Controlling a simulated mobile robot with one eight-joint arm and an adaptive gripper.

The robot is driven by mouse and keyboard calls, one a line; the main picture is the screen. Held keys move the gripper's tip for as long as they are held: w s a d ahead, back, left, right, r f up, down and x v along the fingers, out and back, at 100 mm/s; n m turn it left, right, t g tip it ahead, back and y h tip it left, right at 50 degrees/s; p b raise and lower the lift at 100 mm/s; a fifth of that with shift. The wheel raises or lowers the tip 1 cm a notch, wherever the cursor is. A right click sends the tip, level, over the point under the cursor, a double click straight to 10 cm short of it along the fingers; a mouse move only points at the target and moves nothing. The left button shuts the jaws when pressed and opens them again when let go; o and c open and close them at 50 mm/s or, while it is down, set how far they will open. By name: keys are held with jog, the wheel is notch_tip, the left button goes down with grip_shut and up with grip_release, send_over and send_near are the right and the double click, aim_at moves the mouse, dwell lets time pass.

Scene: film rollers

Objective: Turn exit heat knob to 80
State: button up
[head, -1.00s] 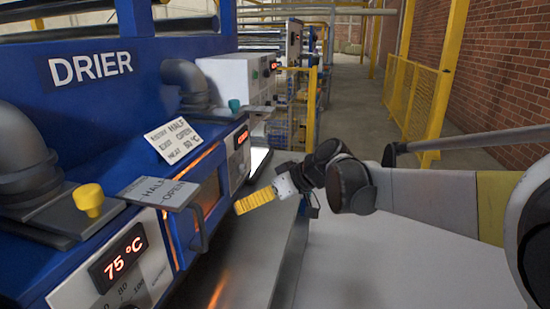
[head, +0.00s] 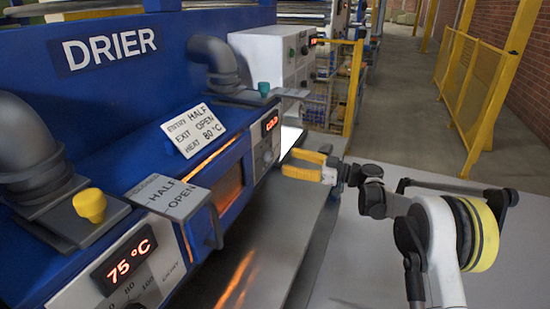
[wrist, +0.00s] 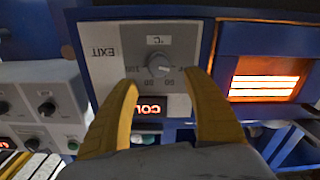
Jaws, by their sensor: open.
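The exit heat knob (wrist: 158,64) is a dark round dial on a grey panel marked EXIT, seen upside down in the wrist view. Its panel (head: 266,145) is at the far end of the blue drier in the head view. The red exit display (head: 270,122) reads COLD; in the wrist view a finger partly covers the display (wrist: 149,107). My gripper (head: 288,163) is open, its yellow fingers pointing at the panel. In the wrist view the gripper (wrist: 161,78) has the knob between and just beyond its fingertips; I see no contact.
A card (head: 194,130) on the drier reads entry half, exit open, heat 80 °C. The near display (head: 124,260) reads 75 °C. A half/open plate (head: 170,197) and a glowing window (head: 228,187) lie between the panels. A yellow fence (head: 484,85) stands at right.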

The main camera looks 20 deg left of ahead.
aim_at(273, 157)
jog(key=a, duration=0.2)
jog(key=a+b, duration=0.1)
jog(key=a, duration=0.4)
jog(key=shift+w+a+b, duration=0.2)
jog(key=shift+w+b, duration=0.15)
jog(key=c, duration=1.2)
